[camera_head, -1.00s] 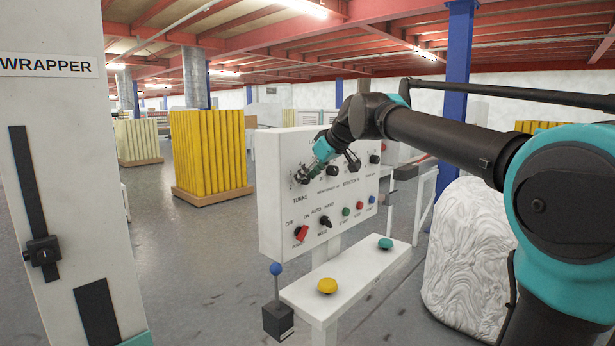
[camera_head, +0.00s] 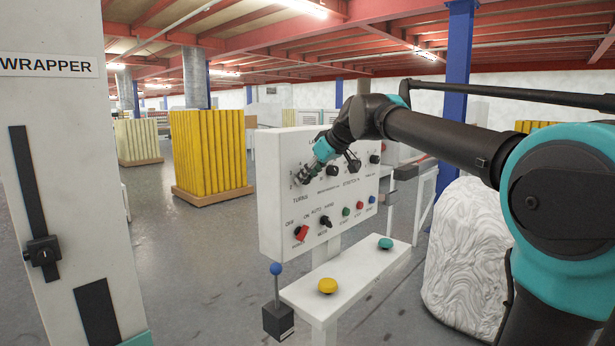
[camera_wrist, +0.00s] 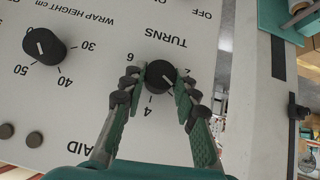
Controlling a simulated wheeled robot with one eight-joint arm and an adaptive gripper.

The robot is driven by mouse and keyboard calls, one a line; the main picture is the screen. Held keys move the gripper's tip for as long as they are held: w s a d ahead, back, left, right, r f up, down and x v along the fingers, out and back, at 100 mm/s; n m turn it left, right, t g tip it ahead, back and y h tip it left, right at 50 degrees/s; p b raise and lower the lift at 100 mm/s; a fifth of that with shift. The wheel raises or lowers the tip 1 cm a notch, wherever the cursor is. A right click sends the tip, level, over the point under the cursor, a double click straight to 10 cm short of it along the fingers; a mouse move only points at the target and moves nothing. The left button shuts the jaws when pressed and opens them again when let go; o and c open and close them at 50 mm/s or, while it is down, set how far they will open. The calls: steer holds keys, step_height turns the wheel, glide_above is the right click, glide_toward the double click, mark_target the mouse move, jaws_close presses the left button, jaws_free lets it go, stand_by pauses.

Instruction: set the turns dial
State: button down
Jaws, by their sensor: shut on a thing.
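The turns dial (camera_wrist: 159,75) is a round black knob with a pale pointer line, under the word TURNS on the white control panel (camera_wrist: 105,70). The wrist view shows the panel upside down, with the numbers 6, 4 and 2 around the dial. The pointer lies towards the lower right of that picture, between 4 and 2. My gripper (camera_wrist: 156,90) is shut on the dial, one finger at each side. In the head view my gripper (camera_head: 308,174) is at the panel's upper left and hides the dial.
A wrap height dial (camera_wrist: 44,46) is beside the turns dial. The panel also has a red switch (camera_head: 301,232), a mode knob (camera_head: 325,221) and small buttons. A shelf below bears a yellow button (camera_head: 327,286) and a green one (camera_head: 386,243). A wrapped load (camera_head: 467,258) stands right.

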steer(key=shift+w, duration=0.1)
steer(key=m+g+y, duration=0.1)
steer(key=g+y, duration=0.1)
steer(key=m+g+y, duration=0.4)
steer(key=shift+w+d+f, duration=0.25)
steer(key=shift+w+d, duration=0.15)
stand_by(0.3)
steer(key=shift+y, duration=0.3)
steer(key=c, duration=1.2)
jaws_free()
steer(key=shift+o, duration=0.2)
steer(key=v, duration=1.2)
